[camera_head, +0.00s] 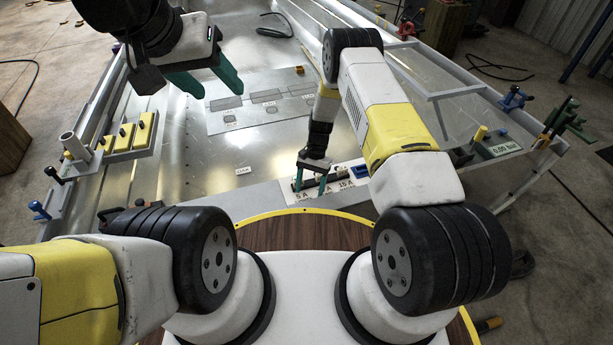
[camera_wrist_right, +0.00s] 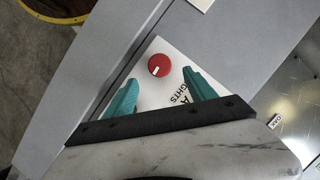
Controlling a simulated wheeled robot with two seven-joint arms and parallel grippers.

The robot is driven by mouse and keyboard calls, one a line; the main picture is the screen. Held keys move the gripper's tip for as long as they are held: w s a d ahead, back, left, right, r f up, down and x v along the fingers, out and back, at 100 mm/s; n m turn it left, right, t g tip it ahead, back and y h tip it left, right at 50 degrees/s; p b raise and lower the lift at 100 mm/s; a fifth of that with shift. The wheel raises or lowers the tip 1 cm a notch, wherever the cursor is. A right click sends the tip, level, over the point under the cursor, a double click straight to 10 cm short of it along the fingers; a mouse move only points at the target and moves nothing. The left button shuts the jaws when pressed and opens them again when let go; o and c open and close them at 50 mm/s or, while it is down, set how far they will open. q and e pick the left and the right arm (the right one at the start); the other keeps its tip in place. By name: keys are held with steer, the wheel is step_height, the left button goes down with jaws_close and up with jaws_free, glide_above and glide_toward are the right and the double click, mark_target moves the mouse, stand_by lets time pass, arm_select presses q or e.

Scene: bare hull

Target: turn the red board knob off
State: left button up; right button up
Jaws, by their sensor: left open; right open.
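The red knob (camera_wrist_right: 159,65) is a round disc with a short white mark, set on a white panel (camera_wrist_right: 153,91) in the right wrist view. Black lettering ending in "GHTS" is beside it. My right gripper (camera_wrist_right: 160,80) is open, with its teal fingers on either side below the knob and nothing between them. In the head view the right gripper (camera_head: 310,189) points down at the white panel strip (camera_head: 341,183) marked "5 A" and "15 A"; I cannot make out the red knob there. My left gripper (camera_head: 222,92) is open and empty, raised over the metal hull at upper left.
A tray of yellow blocks (camera_head: 131,136) is on the left rail, near a blue clamp (camera_head: 39,211). A pressure display (camera_head: 503,148) reading "0.00 bar" and another blue clamp (camera_head: 513,98) are at right. A grey plate (camera_head: 240,121) lies in the hull.

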steer(key=x, duration=0.7)
steer(key=shift+s+f, duration=0.15)
steer(key=shift+f, duration=0.1)
steer(key=shift+a, duration=0.1)
steer(key=c, duration=1.4)
